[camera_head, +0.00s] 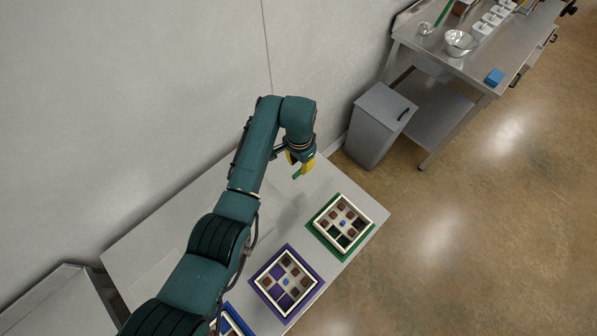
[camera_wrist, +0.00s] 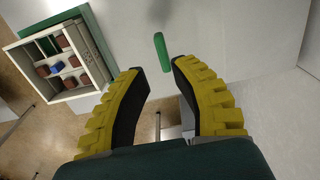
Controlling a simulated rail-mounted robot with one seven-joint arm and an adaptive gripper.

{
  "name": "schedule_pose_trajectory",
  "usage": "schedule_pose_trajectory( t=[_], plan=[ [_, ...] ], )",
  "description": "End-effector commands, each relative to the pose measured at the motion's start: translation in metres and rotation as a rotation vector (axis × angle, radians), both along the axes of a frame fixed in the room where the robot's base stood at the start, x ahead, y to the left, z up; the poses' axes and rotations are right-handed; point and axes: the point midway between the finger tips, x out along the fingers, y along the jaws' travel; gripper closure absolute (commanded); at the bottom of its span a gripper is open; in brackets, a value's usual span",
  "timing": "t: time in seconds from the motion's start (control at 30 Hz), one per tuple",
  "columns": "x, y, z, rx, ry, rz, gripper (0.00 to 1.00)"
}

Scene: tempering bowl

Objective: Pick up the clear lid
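My gripper (camera_head: 303,165) hangs over the back right part of the pale table. In the wrist view its two yellow-backed fingers (camera_wrist: 157,68) are spread apart with nothing between the pads. A short green bar (camera_wrist: 161,52) shows just beyond the fingertips, and it also shows under the gripper in the head view (camera_head: 297,176). It looks like a handle, but I cannot clearly make out a clear lid panel around it. The open box on the green mat (camera_head: 320,234) holds several brown pieces and a blue one; it sits to the upper left in the wrist view (camera_wrist: 20,60).
A box on a purple mat (camera_head: 258,287) stands nearer, and another on a blue mat (camera_head: 236,318) is partly hidden by my arm. A wall (camera_head: 160,90) runs behind the table (camera_head: 375,212). A grey bin (camera_head: 375,125) and a steel bench (camera_head: 475,75) stand farther off.

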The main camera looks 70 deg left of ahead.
Motion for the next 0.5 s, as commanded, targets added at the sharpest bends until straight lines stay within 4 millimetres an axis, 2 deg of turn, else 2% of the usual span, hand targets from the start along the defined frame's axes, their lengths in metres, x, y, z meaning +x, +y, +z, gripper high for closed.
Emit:
schedule_pose_trajectory(
  t=[0.17,0.5],
  plan=[
    [0.0,0.0,-0.015,0.0,0.0,0.0,0.74],
    [-0.001,0.003,-0.061,0.0,0.0,-0.001,0.74]
  ],
)
